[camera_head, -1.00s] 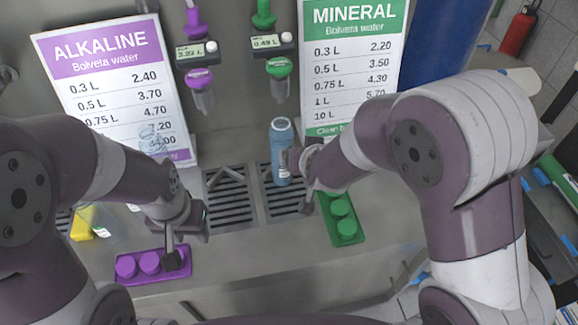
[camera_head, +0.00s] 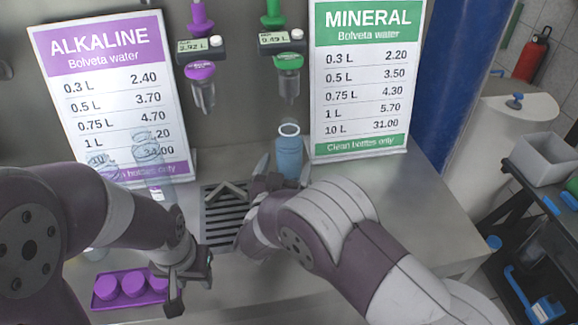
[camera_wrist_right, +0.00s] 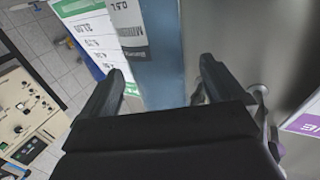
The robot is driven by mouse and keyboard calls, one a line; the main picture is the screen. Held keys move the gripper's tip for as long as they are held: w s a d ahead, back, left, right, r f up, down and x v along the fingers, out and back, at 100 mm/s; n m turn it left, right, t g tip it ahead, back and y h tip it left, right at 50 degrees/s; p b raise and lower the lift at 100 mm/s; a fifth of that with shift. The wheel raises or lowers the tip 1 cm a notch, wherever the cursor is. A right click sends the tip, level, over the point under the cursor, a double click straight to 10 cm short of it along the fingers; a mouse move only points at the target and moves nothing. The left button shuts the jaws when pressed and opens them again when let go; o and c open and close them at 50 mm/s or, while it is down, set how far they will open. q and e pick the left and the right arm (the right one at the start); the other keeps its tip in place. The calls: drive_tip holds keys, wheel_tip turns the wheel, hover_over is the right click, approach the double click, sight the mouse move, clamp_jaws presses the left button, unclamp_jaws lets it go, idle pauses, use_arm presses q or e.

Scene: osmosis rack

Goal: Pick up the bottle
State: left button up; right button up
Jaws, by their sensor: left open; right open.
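A blue, open-topped bottle (camera_head: 289,150) stands upright under the green dispenser, in front of the mineral sign. My right gripper (camera_head: 283,172) is at the bottle from the front, with a finger showing on each side; its arm hides the bottle's lower part. In the right wrist view the bottle (camera_wrist_right: 158,60) is between the two open fingers (camera_wrist_right: 162,78), with a gap visible on each side. My left gripper (camera_head: 191,287) is open and empty, low at the left beside the purple caps.
A purple tray (camera_head: 100,301) with purple caps is at the front left. Clear bottles (camera_head: 152,165) stand before the alkaline sign (camera_head: 110,80). A drain grate (camera_head: 222,222) is left of my right arm. The counter right of the mineral sign (camera_head: 362,80) is clear.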

drive_tip(key=x, duration=0.4)
drive_tip(key=shift+w+d+f, duration=0.15)
drive_tip(key=shift+w+d, duration=0.05)
drive_tip(key=shift+s, duration=0.1)
drive_tip(key=shift+c, duration=0.9)
drive_tip(key=c, duration=1.4)
drive_tip(key=shift+r, duration=0.25)
drive_tip(key=shift+c, duration=0.2)
